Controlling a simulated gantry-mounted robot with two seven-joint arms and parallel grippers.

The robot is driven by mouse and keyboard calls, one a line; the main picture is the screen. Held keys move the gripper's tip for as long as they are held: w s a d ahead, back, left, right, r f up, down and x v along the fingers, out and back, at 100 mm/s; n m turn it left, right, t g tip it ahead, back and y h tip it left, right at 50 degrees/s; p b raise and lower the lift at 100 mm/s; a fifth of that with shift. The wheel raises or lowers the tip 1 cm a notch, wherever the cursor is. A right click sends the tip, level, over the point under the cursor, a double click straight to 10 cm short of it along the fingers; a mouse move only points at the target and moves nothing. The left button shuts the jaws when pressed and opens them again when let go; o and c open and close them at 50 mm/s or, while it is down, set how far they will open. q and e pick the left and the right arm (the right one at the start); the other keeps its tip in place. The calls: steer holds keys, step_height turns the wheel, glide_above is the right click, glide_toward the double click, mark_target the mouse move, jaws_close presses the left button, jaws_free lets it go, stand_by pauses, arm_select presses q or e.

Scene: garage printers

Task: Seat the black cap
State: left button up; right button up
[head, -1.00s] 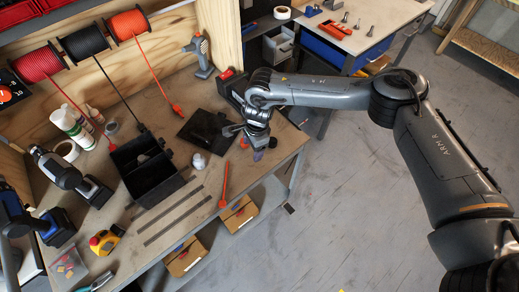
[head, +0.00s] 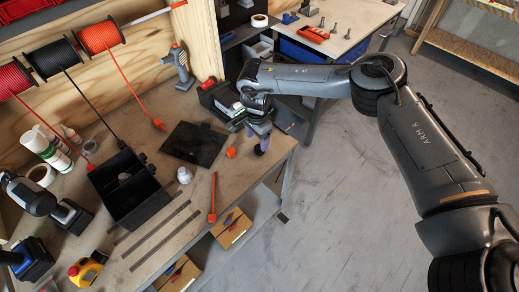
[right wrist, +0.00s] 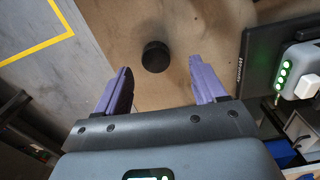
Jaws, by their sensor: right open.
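The black cap (right wrist: 155,56) is a small round dark piece on the bench top. In the right wrist view it lies just beyond my fingertips, roughly centred between them and touching neither. In the head view it is a small dark spot (head: 258,151) near the bench's right edge, under my gripper. My right gripper (right wrist: 160,77) is open and empty, its two purple fingers apart; it also shows in the head view (head: 264,141), pointing down above the bench. My left gripper is not in view.
An orange cap (head: 231,153) lies left of my right gripper. A dark flat plate (head: 195,143), a white jar (head: 184,175), a black bin (head: 128,190) and an orange tool (head: 212,197) are on the bench. Filament spools (head: 102,35) hang behind.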

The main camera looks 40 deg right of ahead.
mark_target(259, 149)
steer(key=f, duration=0.4)
steer(key=shift+s+f+b, duration=0.1)
steer(key=shift+s+b, duration=0.2)
steer(key=shift+s, duration=0.1)
steer(key=shift+f, duration=0.35)
steer(key=c, duration=1.1)
